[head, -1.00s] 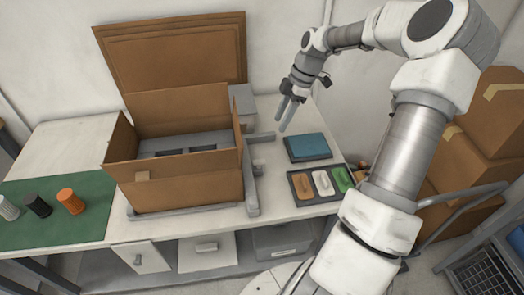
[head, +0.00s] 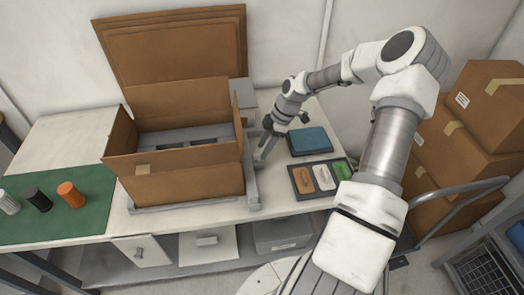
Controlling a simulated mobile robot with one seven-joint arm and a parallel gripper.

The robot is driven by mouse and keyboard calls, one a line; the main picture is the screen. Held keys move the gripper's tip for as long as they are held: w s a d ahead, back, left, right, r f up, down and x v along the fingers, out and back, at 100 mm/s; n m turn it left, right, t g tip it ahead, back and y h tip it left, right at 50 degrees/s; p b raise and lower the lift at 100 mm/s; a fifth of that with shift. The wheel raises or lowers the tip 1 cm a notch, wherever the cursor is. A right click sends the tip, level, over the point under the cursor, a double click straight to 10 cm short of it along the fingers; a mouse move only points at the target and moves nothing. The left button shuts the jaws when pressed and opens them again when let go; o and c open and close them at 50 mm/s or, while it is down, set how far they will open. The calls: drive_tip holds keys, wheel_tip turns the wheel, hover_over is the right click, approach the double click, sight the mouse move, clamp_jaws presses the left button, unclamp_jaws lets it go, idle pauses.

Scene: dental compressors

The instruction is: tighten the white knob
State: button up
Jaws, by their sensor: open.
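A whitish ribbed knob-like cylinder (head: 8,203) lies at the left edge of the green mat (head: 75,228), beside a black one (head: 38,199) and an orange one (head: 71,195). A grey fixture (head: 253,188) stands under and beside the open cardboard box. My gripper (head: 264,151) is open, pointing down close to the fixture's right side. I cannot tell whether it touches anything. A small pale part on that side of the fixture, seen in the earlier head view, is now mostly hidden by the fingers.
The open cardboard box (head: 188,185) stands left of my gripper. A blue pad (head: 309,141) and a dark tray (head: 304,194) with brown, white and green pieces lie to its right. Cardboard boxes (head: 470,150) are stacked at the far right.

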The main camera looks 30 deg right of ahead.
sight(259, 158)
drive_tip(key=shift+x, duration=1.1)
clamp_jaws()
